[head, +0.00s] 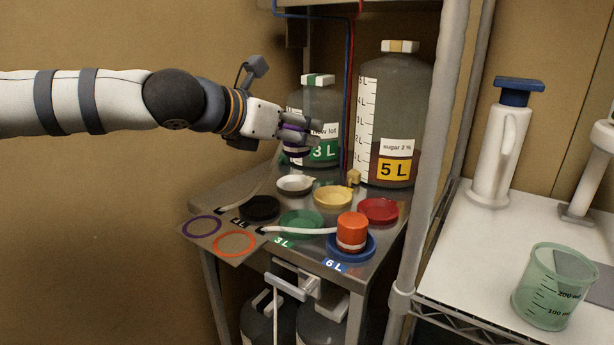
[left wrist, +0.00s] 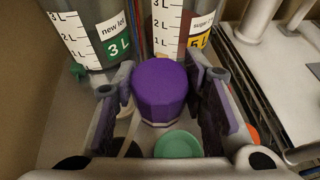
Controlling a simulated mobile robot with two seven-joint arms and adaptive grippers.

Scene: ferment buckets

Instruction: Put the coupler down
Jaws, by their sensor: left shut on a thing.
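My left gripper (head: 299,133) is shut on a purple coupler (left wrist: 160,90) and holds it above the metal table, in front of the 3 L jug. In the head view only a little of the purple coupler (head: 297,151) shows below the fingers. In the left wrist view it sits between the two finger pads (left wrist: 162,108). An orange coupler (head: 352,229) stands upright on the blue dish (head: 371,249). A card (head: 219,241) at the table's front left bears an empty purple ring (head: 187,229) and an empty orange ring (head: 216,244). My right gripper is not in view.
Black (head: 260,208), green (head: 301,223), white (head: 295,185), yellow (head: 333,196) and red (head: 378,210) dishes fill the tabletop. Jugs of 3 L (head: 316,105) and 5 L (head: 394,110) stand behind. A post (head: 430,150) rises at the right. Pale hoses cross the table.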

